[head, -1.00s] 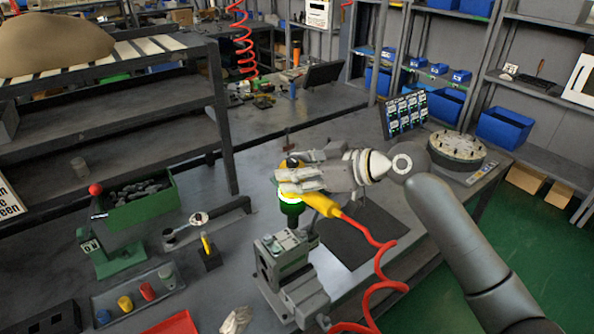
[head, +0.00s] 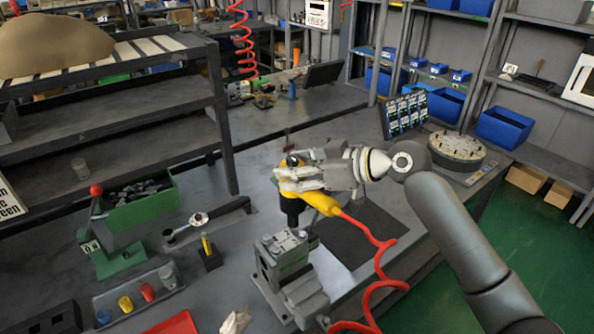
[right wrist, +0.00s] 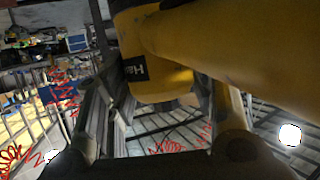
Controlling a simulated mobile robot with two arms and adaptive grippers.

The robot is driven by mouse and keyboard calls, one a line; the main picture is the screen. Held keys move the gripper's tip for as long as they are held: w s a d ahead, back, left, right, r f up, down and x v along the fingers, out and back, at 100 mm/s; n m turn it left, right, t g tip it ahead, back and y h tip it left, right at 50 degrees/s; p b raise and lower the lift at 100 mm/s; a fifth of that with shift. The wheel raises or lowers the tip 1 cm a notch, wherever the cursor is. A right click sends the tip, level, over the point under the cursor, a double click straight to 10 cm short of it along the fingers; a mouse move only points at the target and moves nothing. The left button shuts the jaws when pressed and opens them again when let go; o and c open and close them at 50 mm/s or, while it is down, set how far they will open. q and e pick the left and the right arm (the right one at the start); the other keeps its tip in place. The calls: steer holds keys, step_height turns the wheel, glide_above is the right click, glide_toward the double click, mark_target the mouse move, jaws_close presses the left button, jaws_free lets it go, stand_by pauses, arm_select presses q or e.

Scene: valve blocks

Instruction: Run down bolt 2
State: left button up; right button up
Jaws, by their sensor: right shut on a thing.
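My right gripper (head: 298,180) is shut on a yellow power driver (head: 322,203) with a dark nose (head: 292,207) pointing down. The driver's yellow body also fills much of the right wrist view (right wrist: 165,75), between the fingers. A grey valve block (head: 284,243) with bolt heads on top sits in the vise (head: 290,275). In the head view the driver's nose is just behind and above the block; I cannot tell whether it touches a bolt, or which bolt is number 2. My left gripper is not in view.
A red coiled hose (head: 375,275) hangs from the driver across the vise's right side. A dark mat (head: 355,235) lies right of the vise. A green press (head: 105,250), a tray (head: 140,300) of coloured pieces and a green bin (head: 145,205) stand at left.

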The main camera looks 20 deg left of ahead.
steer(key=shift+r, duration=0.65)
steer(key=shift+r+p, duration=2.05)
steer(key=shift+r, duration=0.8)
steer(key=shift+f, duration=0.25)
steer(key=shift+w+f+b, duration=0.1)
steer(key=shift+f+b, duration=1.65)
steer(key=shift+f, duration=0.6)
steer(key=shift+f+b, duration=0.7)
steer(key=shift+f, duration=0.35)
